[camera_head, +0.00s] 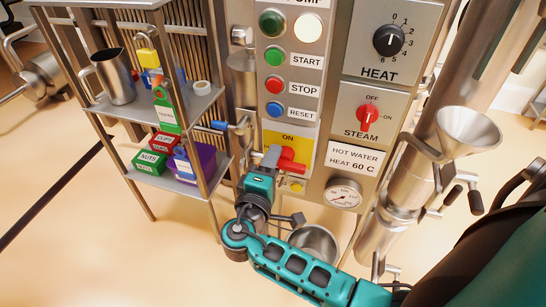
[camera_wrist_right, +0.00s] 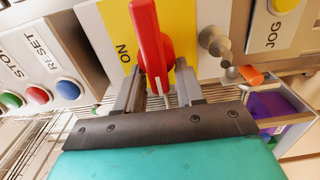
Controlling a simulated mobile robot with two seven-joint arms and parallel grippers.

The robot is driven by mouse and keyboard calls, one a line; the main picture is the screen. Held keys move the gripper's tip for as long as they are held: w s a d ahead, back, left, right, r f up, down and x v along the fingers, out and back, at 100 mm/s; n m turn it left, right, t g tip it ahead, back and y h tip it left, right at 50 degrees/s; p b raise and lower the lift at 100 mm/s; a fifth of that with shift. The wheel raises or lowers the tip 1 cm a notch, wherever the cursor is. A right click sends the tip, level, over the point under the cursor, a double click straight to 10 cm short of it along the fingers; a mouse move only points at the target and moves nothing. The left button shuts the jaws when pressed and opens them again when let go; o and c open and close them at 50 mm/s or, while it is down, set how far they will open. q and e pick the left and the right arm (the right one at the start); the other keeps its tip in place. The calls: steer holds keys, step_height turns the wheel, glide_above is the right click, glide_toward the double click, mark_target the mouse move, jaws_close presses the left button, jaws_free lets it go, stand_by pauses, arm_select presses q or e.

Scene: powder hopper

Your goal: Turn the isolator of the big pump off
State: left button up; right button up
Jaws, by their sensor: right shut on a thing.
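The isolator's red handle (camera_head: 292,161) sits on a yellow plate (camera_head: 275,138) marked ON, low on the pump panel (camera_head: 265,100). The handle lies crosswise, its free end to the right in the head view, not pointing up at ON. My right gripper (camera_head: 272,156) is shut on this handle. In the right wrist view, the red handle (camera_wrist_right: 150,40) runs down between the two fingers of the gripper (camera_wrist_right: 160,85), with ON beside it. Any OFF mark is hidden or out of view. The panel's top label is cut off. My left gripper is not in view.
START, STOP and RESET buttons (camera_head: 275,85) are above the isolator. The steam switch (camera_head: 368,117), heat knob (camera_head: 389,40) and gauge (camera_head: 343,195) are to the right. A shelf rack (camera_head: 205,105) with a jug and boxes stands left. A funnel (camera_head: 467,132) is far right.

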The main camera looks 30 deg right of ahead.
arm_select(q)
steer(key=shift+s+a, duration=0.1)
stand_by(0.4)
arm_select(e)
steer(key=o, duration=0.7)
